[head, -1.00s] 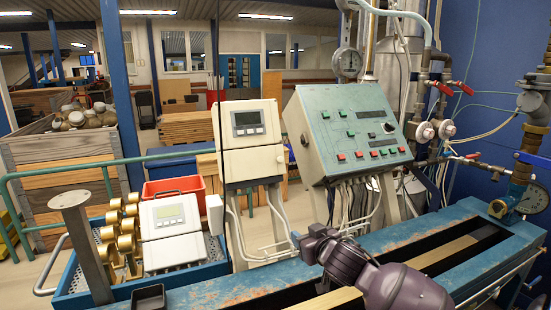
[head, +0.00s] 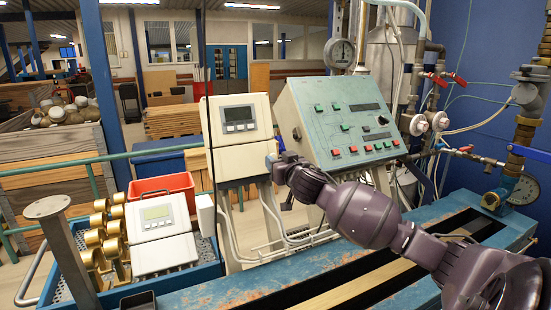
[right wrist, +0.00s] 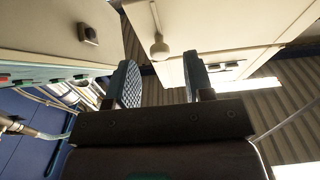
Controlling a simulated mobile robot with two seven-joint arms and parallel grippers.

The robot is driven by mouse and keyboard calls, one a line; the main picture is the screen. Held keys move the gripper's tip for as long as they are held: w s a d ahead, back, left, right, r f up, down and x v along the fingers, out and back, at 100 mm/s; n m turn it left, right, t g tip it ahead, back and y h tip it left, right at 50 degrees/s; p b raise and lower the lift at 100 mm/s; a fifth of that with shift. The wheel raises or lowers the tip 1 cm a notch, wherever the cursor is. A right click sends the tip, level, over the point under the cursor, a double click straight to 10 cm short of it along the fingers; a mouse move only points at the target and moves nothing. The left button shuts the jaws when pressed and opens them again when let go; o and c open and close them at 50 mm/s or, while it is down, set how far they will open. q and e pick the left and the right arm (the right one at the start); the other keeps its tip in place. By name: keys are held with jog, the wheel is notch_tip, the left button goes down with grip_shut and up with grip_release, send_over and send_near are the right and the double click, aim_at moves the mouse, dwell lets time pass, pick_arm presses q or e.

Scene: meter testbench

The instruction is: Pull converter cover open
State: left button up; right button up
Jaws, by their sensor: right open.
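The converter (head: 240,128) is a cream box with a grey display, upright on a post in the middle of the head view. A seam separates its display part from its lower part (head: 238,160), and I see no open gap there. My right gripper (head: 274,159) is at the converter's right side, near the seam. In the right wrist view the gripper (right wrist: 163,78) is open, its two fingers apart and nothing held between them. The converter's pale casing (right wrist: 202,22) is just beyond the fingertips, with a small rounded fitting (right wrist: 159,48) between them. My left gripper is not in view.
The sloped green control panel (head: 345,122) stands close to the right of my gripper. A second display unit (head: 158,218) lies in a blue tray (head: 190,283) with brass fittings (head: 107,230). The blue bench rail (head: 205,300) runs below my arm.

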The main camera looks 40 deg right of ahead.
jog(key=shift+x, duration=1.15)
grip_shut()
